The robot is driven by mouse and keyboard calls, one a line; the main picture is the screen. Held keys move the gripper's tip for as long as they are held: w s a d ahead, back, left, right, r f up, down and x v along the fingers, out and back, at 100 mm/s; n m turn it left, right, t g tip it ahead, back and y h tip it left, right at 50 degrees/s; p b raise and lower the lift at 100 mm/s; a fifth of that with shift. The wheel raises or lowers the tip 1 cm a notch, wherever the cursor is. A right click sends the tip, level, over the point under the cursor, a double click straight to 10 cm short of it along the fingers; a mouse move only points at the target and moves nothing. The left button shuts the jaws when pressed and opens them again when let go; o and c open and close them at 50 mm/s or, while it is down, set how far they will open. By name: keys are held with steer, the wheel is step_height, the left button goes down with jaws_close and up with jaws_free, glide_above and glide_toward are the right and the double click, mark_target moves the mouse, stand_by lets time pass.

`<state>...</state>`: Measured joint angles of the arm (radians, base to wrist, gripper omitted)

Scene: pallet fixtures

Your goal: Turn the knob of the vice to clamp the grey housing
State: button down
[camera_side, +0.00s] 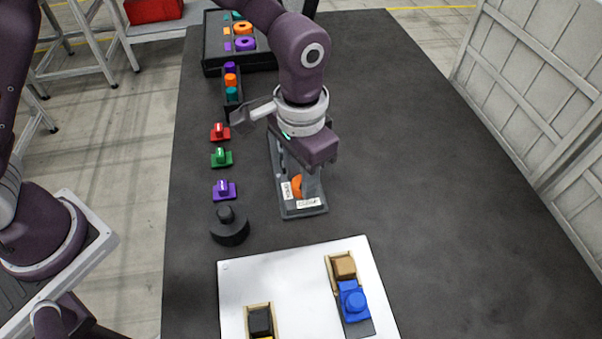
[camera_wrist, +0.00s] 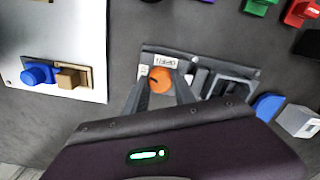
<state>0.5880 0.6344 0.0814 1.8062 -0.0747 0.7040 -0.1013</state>
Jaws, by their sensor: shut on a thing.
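The vice (camera_side: 304,209) is a grey fixture with white labels, standing on the dark table in the side view. It also shows in the wrist view (camera_wrist: 206,56). Its orange knob (camera_wrist: 160,80) sits at one end near the labels; part of it shows in the side view (camera_side: 297,186). My gripper (camera_wrist: 160,92) points down over the vice, with its fingers shut on the orange knob from both sides. A grey shape (camera_wrist: 232,87) lies in the vice beyond the knob, partly hidden; I cannot tell for certain whether it is the grey housing.
A white pallet (camera_side: 290,275) with blue, tan and black parts lies in front. A black round part (camera_side: 230,228) and purple, green and red pieces stand left of the vice. A blue part (camera_wrist: 268,106) and light grey box (camera_wrist: 300,120) are close by. The table's right is clear.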

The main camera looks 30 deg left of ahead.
steer(key=shift+n, duration=2)
steer(key=c, duration=1)
jaws_free()
steer(key=shift+c, duration=0.2)
step_height(320, 180, up, 7)
steer(key=shift+r, duration=0.1)
